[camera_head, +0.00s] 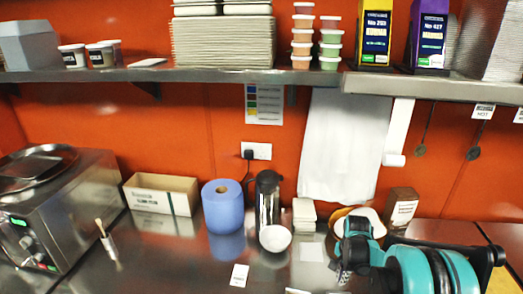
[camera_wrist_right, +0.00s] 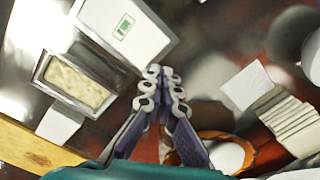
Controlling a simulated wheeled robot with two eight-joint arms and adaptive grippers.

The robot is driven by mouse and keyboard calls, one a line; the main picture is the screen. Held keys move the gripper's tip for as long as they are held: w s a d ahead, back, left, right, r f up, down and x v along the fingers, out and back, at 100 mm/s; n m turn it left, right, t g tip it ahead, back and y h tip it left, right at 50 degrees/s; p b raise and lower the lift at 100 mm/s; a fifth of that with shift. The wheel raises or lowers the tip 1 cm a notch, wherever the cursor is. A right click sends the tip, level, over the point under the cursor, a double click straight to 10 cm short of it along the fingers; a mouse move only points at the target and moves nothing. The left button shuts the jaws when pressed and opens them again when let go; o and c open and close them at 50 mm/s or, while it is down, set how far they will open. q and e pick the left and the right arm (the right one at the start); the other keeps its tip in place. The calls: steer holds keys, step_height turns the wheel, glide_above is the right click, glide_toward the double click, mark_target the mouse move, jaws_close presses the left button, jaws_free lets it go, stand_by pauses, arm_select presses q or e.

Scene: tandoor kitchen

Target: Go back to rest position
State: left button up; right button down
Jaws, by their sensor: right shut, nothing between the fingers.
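My right gripper (camera_head: 343,268) is low at the right of the head view, at the end of my teal and black arm, over the steel counter (camera_head: 190,265). In the right wrist view its two jointed fingers (camera_wrist_right: 163,78) are close together at the tips, with nothing held between them. My left gripper is not in the head view.
Close to the right gripper are an orange bowl (camera_wrist_right: 245,158), a stack of white pieces (camera_wrist_right: 291,122) and a small tray with pale contents (camera_wrist_right: 75,86). A loaded shelf (camera_head: 250,75) runs above.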

steer(key=s+a+r+n+t+b, duration=0.2)
steer(key=s+a+r+n+b, duration=0.1)
steer(key=s+a+r+n, duration=0.15)
steer(key=s+a+n+t+b, duration=0.5)
steer(key=s+a+n+b, duration=0.3)
steer(key=s, duration=0.6)
steer(key=shift+s+a+f+n, duration=0.15)
steer(key=shift+a+f+n, duration=0.2)
steer(key=shift+a+n, duration=0.7)
steer(key=shift+a, duration=0.2)
